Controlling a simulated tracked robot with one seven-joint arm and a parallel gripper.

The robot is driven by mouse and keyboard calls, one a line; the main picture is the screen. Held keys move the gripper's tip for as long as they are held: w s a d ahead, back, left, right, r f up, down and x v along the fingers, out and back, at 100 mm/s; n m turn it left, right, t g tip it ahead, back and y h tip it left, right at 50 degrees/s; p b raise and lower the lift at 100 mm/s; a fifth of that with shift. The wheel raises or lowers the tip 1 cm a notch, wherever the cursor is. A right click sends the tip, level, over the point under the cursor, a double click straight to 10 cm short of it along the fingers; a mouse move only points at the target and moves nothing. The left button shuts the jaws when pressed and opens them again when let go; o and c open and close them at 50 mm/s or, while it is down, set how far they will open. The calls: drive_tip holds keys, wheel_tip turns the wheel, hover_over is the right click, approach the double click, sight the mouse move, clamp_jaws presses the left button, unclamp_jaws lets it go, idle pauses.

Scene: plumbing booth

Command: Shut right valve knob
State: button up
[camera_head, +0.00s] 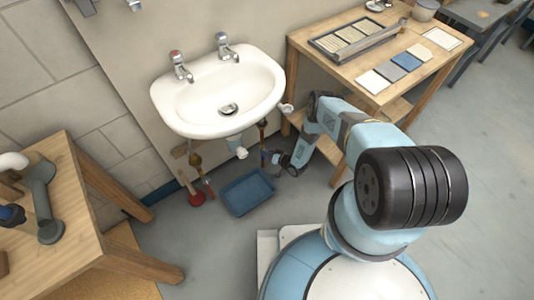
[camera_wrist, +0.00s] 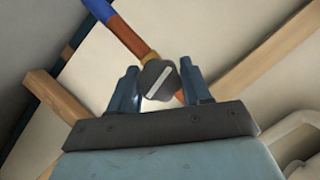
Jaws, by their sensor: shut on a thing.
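The right valve knob (camera_wrist: 158,80) shows in the wrist view as a dark grey knob with a pale bar across its face. It sits on a copper and brass pipe (camera_wrist: 136,42) with a blue section at its upper end. My gripper (camera_wrist: 160,88) has one finger on each side of the knob and is shut on it. In the head view my gripper (camera_head: 272,158) is under the right side of the white sink (camera_head: 190,110), at the right supply pipe (camera_head: 262,134). The knob is too small to make out there.
A left supply pipe (camera_head: 195,160) and a red plunger (camera_head: 195,198) are left of the blue tray (camera_head: 232,205) on the floor. A wooden table (camera_head: 385,85) stands close to the right of my arm. Another wooden table (camera_head: 88,225) is at the left.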

drive_tip(key=shift+d+m, duration=0.2)
drive_tip(key=shift+m, duration=0.1)
idle(0.4)
drive_tip(key=o, duration=1)
drive_tip(key=shift+a, duration=0.1)
drive_tip(key=shift+c, duration=0.2)
drive_tip(key=v, duration=1.3)
drive_tip(key=shift+s+d, duration=0.25)
drive_tip(key=shift+d, duration=0.1)
